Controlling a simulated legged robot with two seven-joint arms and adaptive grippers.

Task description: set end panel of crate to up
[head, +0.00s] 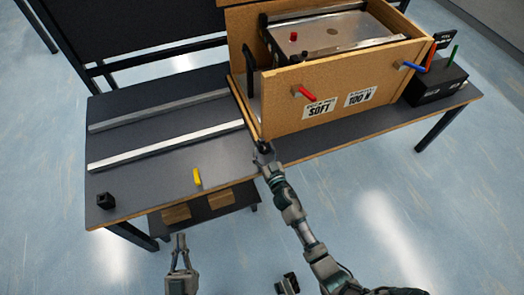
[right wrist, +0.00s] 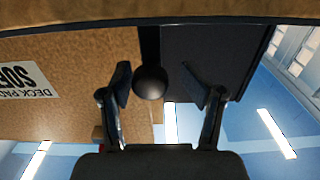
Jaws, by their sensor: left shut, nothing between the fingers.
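The brown wooden crate (head: 283,112) stands on the dark table, with its labelled side facing me. Its left end (head: 243,108) shows narrowly at a steep angle, so I cannot tell clearly how the end panel stands. My right gripper (head: 263,151) is at the crate's lower near-left corner. In the right wrist view its fingers (right wrist: 165,92) are open, spread on both sides of a round black knob (right wrist: 150,82) at a dark bar; I see no grip on it. My left gripper (head: 180,240) is shut and empty, in front of the table's near edge.
Two pale rails (head: 165,145) run along the table (head: 140,180) left of the crate. A yellow lever (head: 197,177) and small black block (head: 106,201) are near the front edge. Red (head: 306,92) and blue (head: 411,66) handles project from the crate. A black box (head: 435,85) stands right.

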